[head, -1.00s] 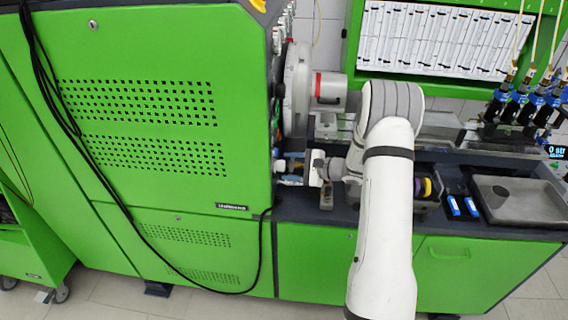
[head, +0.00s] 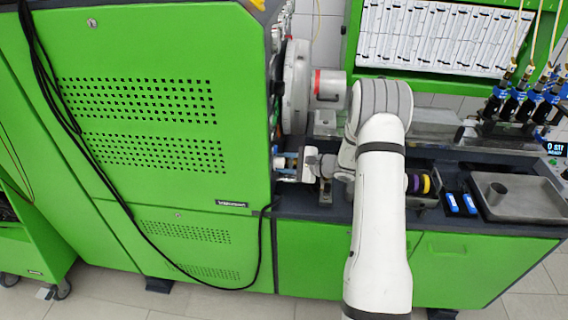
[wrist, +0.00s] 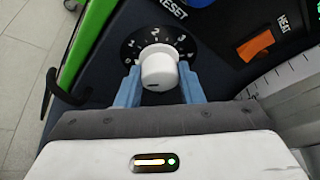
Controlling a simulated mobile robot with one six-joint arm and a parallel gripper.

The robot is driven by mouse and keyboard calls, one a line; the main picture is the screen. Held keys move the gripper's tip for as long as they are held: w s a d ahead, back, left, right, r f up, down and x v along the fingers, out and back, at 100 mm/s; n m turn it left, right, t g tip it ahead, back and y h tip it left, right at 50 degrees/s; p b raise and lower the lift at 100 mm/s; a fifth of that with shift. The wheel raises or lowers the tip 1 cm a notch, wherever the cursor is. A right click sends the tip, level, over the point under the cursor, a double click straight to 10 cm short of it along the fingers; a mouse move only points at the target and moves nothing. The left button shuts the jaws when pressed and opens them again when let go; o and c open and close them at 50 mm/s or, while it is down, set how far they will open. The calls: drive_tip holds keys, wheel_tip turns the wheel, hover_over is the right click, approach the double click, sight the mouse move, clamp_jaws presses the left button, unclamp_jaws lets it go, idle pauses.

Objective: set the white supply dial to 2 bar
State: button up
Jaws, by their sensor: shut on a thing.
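The white supply dial (wrist: 158,68) shows in the wrist view as a round white knob on a black scale plate (wrist: 160,40) with white numerals around it. A small dark mark shows on the knob's near side; I cannot tell for sure which numeral it is set to. My gripper (wrist: 160,88) has its two blue fingers on either side of the knob, shut on it. In the head view my gripper (head: 287,166) is at the panel on the right side of the green cabinet. The dial is hidden there.
The green cabinet (head: 150,110) stands left of my arm. A metal tray (head: 520,199) and blue items (head: 460,203) lie on the bench at right.

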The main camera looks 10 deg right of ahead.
drive_tip(key=shift+a+r, duration=0.1)
drive_tip(key=shift+r, duration=0.05)
drive_tip(key=shift+c, duration=0.3)
drive_tip(key=shift+w, duration=0.1)
drive_tip(key=shift+w+r+m+g+y+p, duration=0.2)
drive_tip(key=shift+m+g+y, duration=0.25)
drive_tip(key=shift+m+g, duration=1.2)
drive_tip(key=shift+w+f+m+g+y+p, duration=0.1)
drive_tip(key=shift+m+g+y+p, duration=0.3)
drive_tip(key=shift+m+g, duration=1.25)
drive_tip(key=shift+w+r+m+g+y+p, duration=0.15)
drive_tip(key=shift+m+g+y, duration=0.45)
drive_tip(key=shift+m, duration=2)
drive_tip(key=o, duration=0.7)
drive_tip(key=shift+f, duration=0.1)
drive_tip(key=shift+c, duration=0.2)
drive_tip(key=o, duration=0.3)
drive_tip(key=shift+f, duration=0.15)
